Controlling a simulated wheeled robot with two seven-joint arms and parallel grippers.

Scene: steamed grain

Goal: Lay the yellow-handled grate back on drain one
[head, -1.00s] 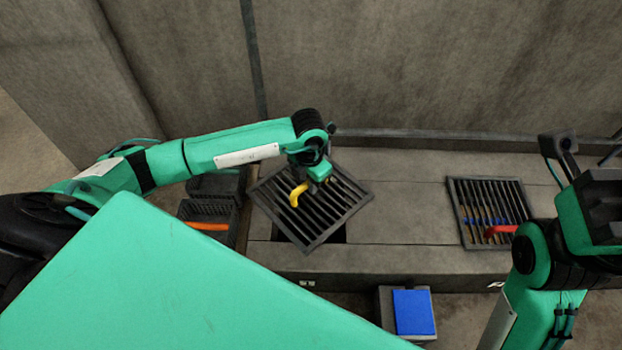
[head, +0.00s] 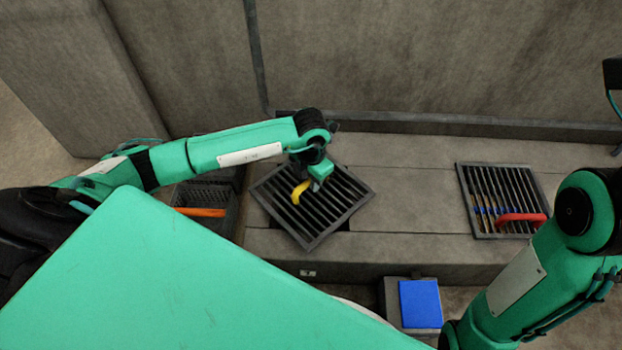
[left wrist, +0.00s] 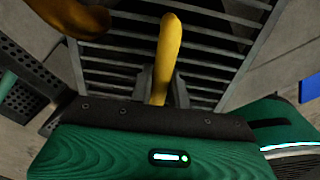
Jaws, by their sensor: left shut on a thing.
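The yellow-handled grate (head: 318,238) is a dark square of bars in the head view, over the left drain opening (head: 341,226). In the left wrist view the handle (left wrist: 169,45) rises from between the fingers (left wrist: 162,95), with the bars behind. My right arm shows at the right, but its fingers are out of view.
A second grate with a red handle (head: 522,217) lies in the ledge at the right. A dark crate (head: 208,226) with an orange bar stands left of the drain. A blue-topped block (head: 419,303) stands in front. The ledge (head: 410,200) between the grates is clear.

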